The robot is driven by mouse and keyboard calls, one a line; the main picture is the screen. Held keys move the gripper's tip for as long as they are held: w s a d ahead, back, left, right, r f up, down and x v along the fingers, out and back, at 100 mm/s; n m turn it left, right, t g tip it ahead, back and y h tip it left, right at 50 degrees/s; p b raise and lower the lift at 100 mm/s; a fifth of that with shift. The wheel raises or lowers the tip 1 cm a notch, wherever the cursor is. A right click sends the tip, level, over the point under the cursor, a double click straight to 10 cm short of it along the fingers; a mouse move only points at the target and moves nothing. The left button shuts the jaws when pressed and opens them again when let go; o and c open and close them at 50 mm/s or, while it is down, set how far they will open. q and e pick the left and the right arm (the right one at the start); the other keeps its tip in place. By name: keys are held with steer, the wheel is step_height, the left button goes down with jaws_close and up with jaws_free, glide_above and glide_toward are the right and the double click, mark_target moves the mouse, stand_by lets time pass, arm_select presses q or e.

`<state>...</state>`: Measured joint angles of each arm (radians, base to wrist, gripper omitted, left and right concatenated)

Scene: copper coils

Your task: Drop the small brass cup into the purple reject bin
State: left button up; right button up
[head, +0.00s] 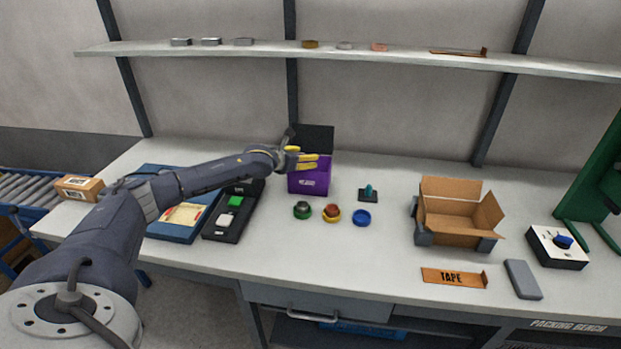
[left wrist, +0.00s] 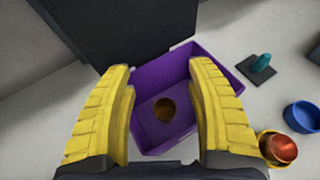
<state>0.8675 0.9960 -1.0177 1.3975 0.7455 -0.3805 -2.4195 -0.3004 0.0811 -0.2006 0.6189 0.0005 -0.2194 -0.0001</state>
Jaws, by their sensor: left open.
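The purple reject bin (head: 308,182) stands on the bench near its back edge, with a dark panel behind it. My left gripper (head: 314,161) is over the bin's opening with its yellow fingers apart. In the left wrist view the bin (left wrist: 160,74) lies below and between the open fingers. The small brass cup (left wrist: 163,109) shows inside the bin's outline, apart from both fingers. The head view hides the bin's inside. My right gripper is in neither view.
Green (head: 302,210), yellow (head: 331,213) and blue (head: 361,217) round holders stand in front of the bin. The yellow one holds a copper-coloured piece. A teal-handled stand (head: 368,193) is to the right, then an open cardboard box (head: 452,225). The bench between them is clear.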

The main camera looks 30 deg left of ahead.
arm_select(q)
steer(key=v, duration=1.1)
steer(key=shift+s, duration=0.2)
steer(key=shift+r, duration=0.1)
